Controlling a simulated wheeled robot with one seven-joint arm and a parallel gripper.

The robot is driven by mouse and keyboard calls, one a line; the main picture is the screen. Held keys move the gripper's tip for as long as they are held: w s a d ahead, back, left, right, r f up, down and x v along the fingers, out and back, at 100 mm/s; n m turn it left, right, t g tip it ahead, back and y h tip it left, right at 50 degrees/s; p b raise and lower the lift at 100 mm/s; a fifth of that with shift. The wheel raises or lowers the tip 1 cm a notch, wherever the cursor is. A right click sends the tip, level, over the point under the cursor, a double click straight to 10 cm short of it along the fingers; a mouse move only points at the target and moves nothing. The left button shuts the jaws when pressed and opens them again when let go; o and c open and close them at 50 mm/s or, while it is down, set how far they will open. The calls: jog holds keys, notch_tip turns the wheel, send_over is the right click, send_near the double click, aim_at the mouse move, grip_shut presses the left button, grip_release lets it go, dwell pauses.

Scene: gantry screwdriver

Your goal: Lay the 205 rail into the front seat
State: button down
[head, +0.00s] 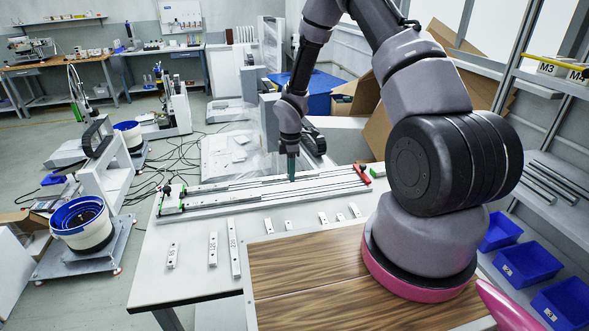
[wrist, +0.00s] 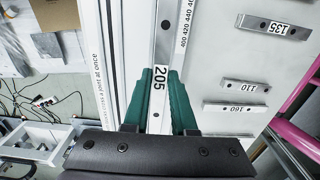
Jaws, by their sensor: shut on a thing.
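My gripper (head: 291,168) is shut on the 205 rail, pointing down over the long white gantry fixture (head: 210,207) on the table. In the wrist view the green fingers (wrist: 160,95) press both sides of the 205 rail (wrist: 160,77), a narrow pale bar with a black-on-white "205" label. The rail runs up out of the picture, alongside a white strip printed with numbers such as 400, 420 and 440. In the head view the held rail cannot be told apart from the fixture's long bars. Whether it touches a seat cannot be told.
Loose rails lie in front of the fixture, including a long one (head: 234,248); the wrist view shows rails marked 135 (wrist: 275,27), 110 (wrist: 245,87) and 160 (wrist: 235,107). A wooden board (head: 305,265) lies on the near side. Blue bins (head: 530,262) stand at right.

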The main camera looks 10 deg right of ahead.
jog(key=shift+f, duration=2.55)
jog(key=shift+f, duration=0.5)
jog(key=c, duration=0.6)
grip_release()
jog(key=shift+c, duration=0.2)
notch_tip(320, 180, up, 11)
jog(key=shift+f, duration=0.1)
notch_tip(320, 180, up, 7)
send_over(291, 193)
jog(key=shift+s, duration=0.15)
